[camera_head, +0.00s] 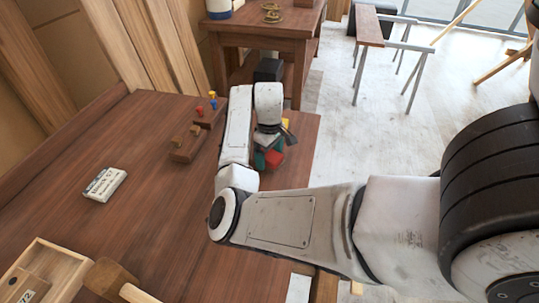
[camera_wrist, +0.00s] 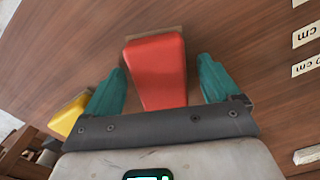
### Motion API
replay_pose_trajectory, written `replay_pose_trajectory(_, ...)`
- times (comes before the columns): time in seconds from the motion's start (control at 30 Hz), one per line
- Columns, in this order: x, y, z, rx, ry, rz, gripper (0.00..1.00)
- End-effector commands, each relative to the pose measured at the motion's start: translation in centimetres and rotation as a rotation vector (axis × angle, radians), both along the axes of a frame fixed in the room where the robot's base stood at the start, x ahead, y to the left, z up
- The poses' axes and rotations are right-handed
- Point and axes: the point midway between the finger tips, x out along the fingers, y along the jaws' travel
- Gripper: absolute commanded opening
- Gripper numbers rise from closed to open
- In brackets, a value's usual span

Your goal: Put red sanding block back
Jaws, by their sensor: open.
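The red sanding block (camera_wrist: 157,72) lies on the brown wooden bench, between the teal fingers of my gripper (camera_wrist: 163,90) in the wrist view. The fingers are open, with a gap on each side of the block. In the head view the red block (camera_head: 273,158) shows at the lower end of my arm, near the bench's right edge. My gripper (camera_head: 268,160) is partly hidden there by my own arm. A yellow block (camera_wrist: 70,114) lies just left of my left finger in the wrist view.
A wooden rack (camera_head: 185,146) with small coloured pieces stands left of my arm. A white labelled box (camera_head: 104,184) lies on the bench. A wooden tray (camera_head: 42,272) is at the lower left. Labels marked cm (camera_wrist: 306,35) lie at right in the wrist view.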

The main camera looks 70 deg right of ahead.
Motion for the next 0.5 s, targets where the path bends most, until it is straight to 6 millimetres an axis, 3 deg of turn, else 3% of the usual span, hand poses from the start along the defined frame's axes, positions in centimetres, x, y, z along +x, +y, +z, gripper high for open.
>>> replay_pose_trajectory(0.5, 0.0, -0.1, 9.5, -0.003, -0.003, -0.002, 0.89)
